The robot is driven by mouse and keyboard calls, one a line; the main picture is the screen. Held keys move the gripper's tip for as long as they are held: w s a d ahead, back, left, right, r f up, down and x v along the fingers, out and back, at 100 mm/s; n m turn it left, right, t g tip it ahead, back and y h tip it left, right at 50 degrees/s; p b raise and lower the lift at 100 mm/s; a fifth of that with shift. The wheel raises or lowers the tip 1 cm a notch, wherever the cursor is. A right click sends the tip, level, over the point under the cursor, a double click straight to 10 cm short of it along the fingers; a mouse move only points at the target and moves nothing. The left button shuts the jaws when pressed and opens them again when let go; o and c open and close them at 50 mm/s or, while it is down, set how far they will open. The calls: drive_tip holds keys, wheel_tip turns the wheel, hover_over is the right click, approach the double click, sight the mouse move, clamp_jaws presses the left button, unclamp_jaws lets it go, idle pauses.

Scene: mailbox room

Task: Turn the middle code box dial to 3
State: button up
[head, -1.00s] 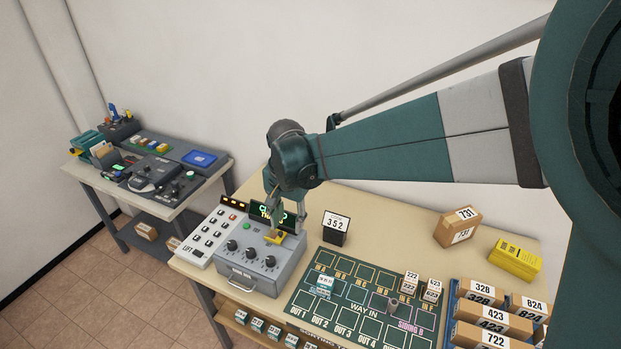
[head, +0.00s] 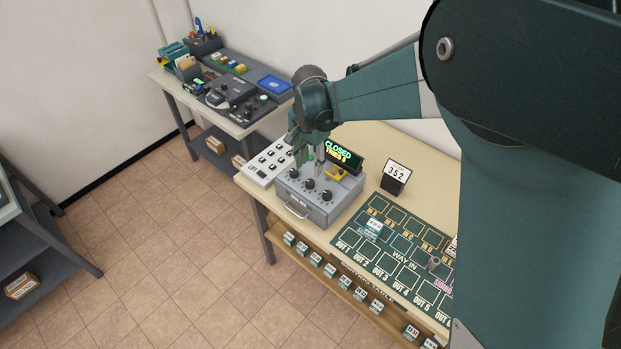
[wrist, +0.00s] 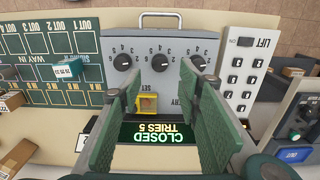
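The grey code box (head: 316,207) stands on the table with three black dials in a row and a front handle. Its middle dial (head: 310,184) also shows in the wrist view (wrist: 160,62), between numbered marks; its exact setting is too small to read. The green display (head: 343,155) reads CLOSED, TRIES 5. A yellow block marked SET (wrist: 147,103) sits between the dials and the display. My gripper (head: 308,160) is above the box, behind the dial row. In the wrist view its two green fingers are apart and empty, with the middle dial beyond their gap.
The LIFT keypad (head: 268,163) is beside the box. A second table with devices (head: 232,95) stands behind left.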

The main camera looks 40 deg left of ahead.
sight(310, 182)
drive_tip(key=shift+f, duration=0.1)
drive_tip(key=shift+f, duration=3.75)
drive_tip(key=shift+c, duration=0.7)
drive_tip(key=c, duration=0.8)
